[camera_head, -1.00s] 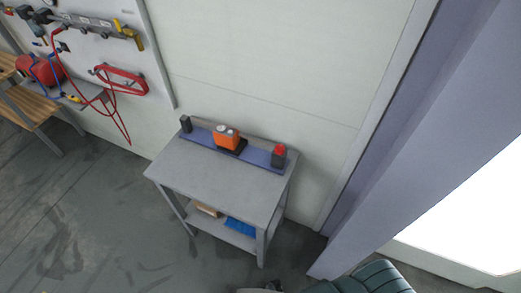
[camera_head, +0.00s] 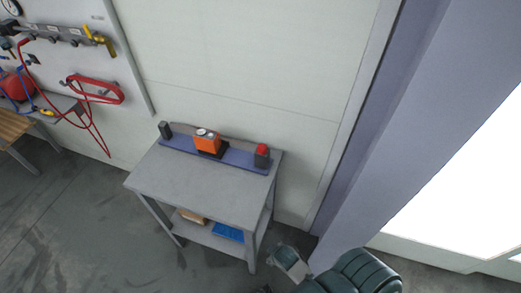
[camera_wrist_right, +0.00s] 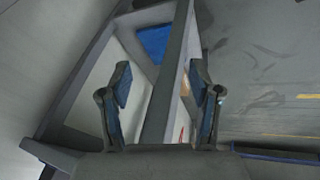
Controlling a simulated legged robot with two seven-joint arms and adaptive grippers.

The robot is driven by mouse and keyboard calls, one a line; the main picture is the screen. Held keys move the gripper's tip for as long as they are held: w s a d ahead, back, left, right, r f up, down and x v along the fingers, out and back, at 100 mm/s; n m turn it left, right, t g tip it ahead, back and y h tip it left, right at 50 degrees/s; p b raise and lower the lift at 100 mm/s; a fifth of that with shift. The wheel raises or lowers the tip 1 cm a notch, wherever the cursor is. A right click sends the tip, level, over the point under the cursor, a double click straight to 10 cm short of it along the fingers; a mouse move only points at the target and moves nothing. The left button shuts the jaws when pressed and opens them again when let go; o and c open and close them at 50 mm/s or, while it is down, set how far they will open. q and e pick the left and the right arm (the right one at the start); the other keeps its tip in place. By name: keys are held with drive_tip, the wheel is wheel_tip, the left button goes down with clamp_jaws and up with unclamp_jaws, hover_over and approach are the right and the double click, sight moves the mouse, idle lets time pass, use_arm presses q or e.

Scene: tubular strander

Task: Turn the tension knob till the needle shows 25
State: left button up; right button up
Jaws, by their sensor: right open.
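An orange device (camera_head: 208,145) with small round pale faces on top sits mid-way along a blue strip on a grey table (camera_head: 200,188). Its needle is too small to read. A red knob-like cap (camera_head: 262,149) tops a dark block at the strip's right end; I cannot tell whether it is the tension knob. My right gripper (camera_wrist_right: 165,85) is open and empty in the right wrist view, with the table's frame beyond its fingers. In the head view my right arm is at the bottom, in front of the table's right side. My left gripper is not in view.
A small black block (camera_head: 165,130) stands at the strip's left end. The lower shelf holds a blue item (camera_head: 227,232) and a brown one (camera_head: 191,216). A purple-grey column (camera_head: 410,120) rises to the right. The front of the tabletop is clear.

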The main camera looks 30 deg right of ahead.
sight(264, 151)
drive_tip(key=w+d+r+n+t+h, duration=0.1)
drive_tip(key=w+d+r+n+t, duration=0.3)
drive_tip(key=r+n, duration=0.45)
drive_tip(key=w+d+r+n+t+h, duration=0.1)
drive_tip(key=w+r+n+t+h, duration=0.1)
drive_tip(key=w+r+n+t, duration=0.5)
drive_tip(key=w+d+r+n+t+h, duration=0.1)
drive_tip(key=w+d+r+n+t, duration=0.3)
drive_tip(key=r+n, duration=0.65)
drive_tip(key=shift+n+g, duration=0.8)
drive_tip(key=shift+g, duration=0.1)
drive_tip(key=x, duration=0.5)
drive_tip(key=f+x, duration=0.1)
drive_tip(key=x, duration=0.4)
drive_tip(key=a+x, duration=0.1)
drive_tip(key=x, duration=0.5)
drive_tip(key=shift+w+f, duration=0.1)
drive_tip(key=shift+f, duration=0.2)
drive_tip(key=shift+w, duration=0.7)
drive_tip(key=shift+d, duration=0.1)
drive_tip(key=shift+d, duration=0.1)
drive_tip(key=c, duration=1.2)
